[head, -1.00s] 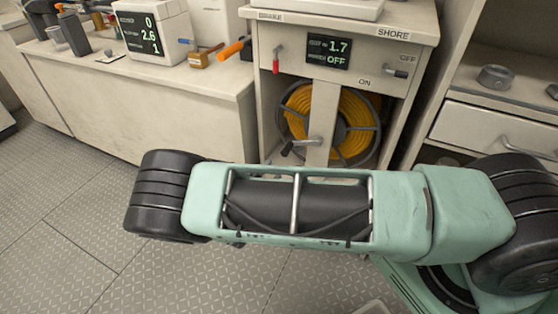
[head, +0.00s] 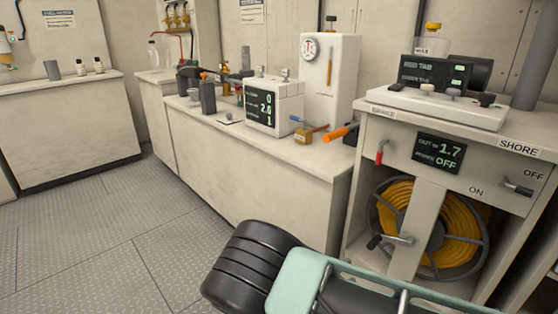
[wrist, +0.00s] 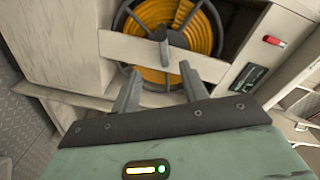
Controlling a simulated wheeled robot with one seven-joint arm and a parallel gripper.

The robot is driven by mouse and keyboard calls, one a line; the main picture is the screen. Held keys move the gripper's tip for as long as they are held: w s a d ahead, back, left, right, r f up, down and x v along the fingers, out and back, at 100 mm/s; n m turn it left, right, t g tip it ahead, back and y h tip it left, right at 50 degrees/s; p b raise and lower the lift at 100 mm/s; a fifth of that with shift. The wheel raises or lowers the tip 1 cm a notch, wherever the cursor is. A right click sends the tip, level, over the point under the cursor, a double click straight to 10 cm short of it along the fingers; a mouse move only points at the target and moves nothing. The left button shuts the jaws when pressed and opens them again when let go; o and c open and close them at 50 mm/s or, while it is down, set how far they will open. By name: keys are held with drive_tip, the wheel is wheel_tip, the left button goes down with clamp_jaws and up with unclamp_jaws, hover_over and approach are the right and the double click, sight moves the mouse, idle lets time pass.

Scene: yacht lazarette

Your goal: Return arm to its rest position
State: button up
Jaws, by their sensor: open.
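My gripper (wrist: 158,88) shows in the wrist view with its two grey fingers spread apart and nothing between them. Beyond the fingers is the cabinet's pale crossbar with a grey lever handle (wrist: 164,45), in front of the yellow hose reel (wrist: 205,32). I cannot tell how far the fingertips are from the crossbar. In the head view, part of my mint-green arm (head: 296,282) crosses the bottom edge; my gripper is out of that view.
The shore-power cabinet (head: 385,120) stands at right, with a red lever (head: 380,151), a display (head: 438,152) and the hose reel (head: 408,205). A long counter (head: 255,160) with instruments runs along the wall. The plated floor (head: 110,235) at left is clear.

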drive_tip(key=s+a+r+n+g+y, duration=0.3)
drive_tip(key=s+r+n+y, duration=0.2)
drive_tip(key=s+r+n, duration=0.45)
drive_tip(key=s+a+r+n+g+y, duration=0.2)
drive_tip(key=s+r+n+g+y, duration=0.25)
drive_tip(key=s+r+n, duration=0.5)
drive_tip(key=s+a+r+n+g+y, duration=0.25)
drive_tip(key=s+r+n+y, duration=0.45)
drive_tip(key=n, duration=0.5)
wheel_tip(320, 180, up, 19)
drive_tip(key=h+p, duration=0.1)
drive_tip(key=p, duration=1.7)
drive_tip(key=shift+s+a, duration=0.2)
drive_tip(key=shift+s, duration=0.15)
drive_tip(key=shift+f+h, duration=0.1)
drive_tip(key=shift+h, duration=0.15)
drive_tip(key=shift+d, duration=0.1)
